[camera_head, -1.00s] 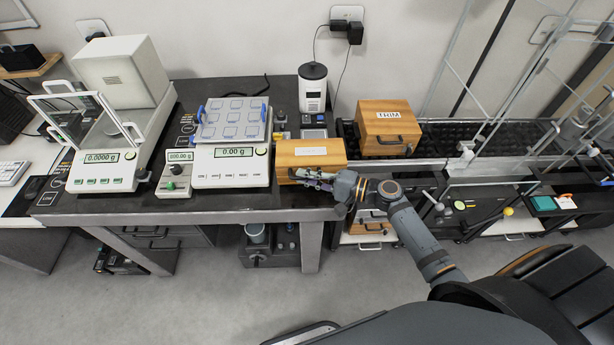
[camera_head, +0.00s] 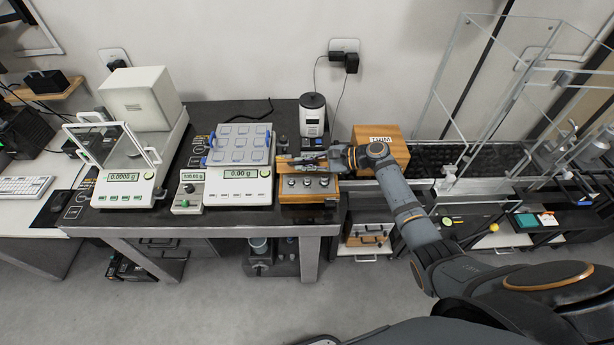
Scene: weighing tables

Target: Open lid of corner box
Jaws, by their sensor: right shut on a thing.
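The wooden corner box (camera_head: 308,197) sits at the right front corner of the dark table. Its lid (camera_head: 287,168) is raised and tilted back, and several small metal weights (camera_head: 308,182) show in the front part of the box. My right gripper (camera_head: 310,162) reaches in from the right and is shut on the lid, above the back of the box. The gripper and wrist hide part of the lid, so the exact grip is hard to see. My left gripper is not in view.
A balance with a blue-edged tray (camera_head: 239,146) stands just left of the box. A white-and-black device (camera_head: 312,116) is behind it. A second wooden box (camera_head: 383,135) stands behind my right wrist. An analytical balance (camera_head: 128,172) is at the left.

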